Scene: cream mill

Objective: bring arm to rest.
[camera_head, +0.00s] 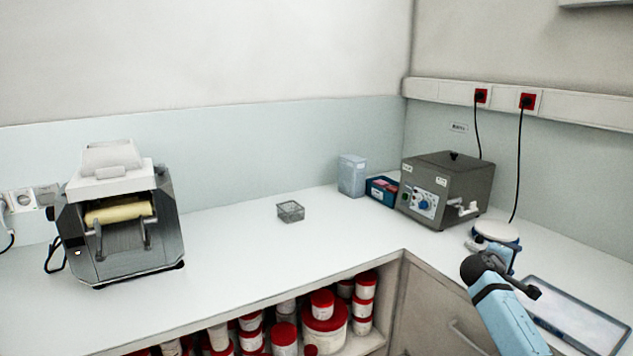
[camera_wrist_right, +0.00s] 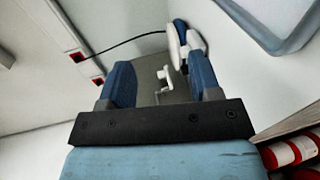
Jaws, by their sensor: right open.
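My right arm (camera_head: 512,325) reaches in from the lower right of the head view, above the right-hand counter. Its gripper is partly hidden behind the arm there. In the right wrist view the right gripper (camera_wrist_right: 162,78) shows two blue fingers standing apart, with nothing held between them. Beyond the fingers are a grey bath with a white tap (camera_wrist_right: 163,77) and a round white and blue device (camera_wrist_right: 180,40). My left arm and gripper are not in the head view.
The grey heated bath (camera_head: 445,190) stands in the corner beside a blue box (camera_head: 381,191) and a pale container (camera_head: 352,176). A tray (camera_head: 575,315) lies near my right arm. A roller mill (camera_head: 120,225) stands left. A small glass dish (camera_head: 290,211) sits mid-counter, with free room around it.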

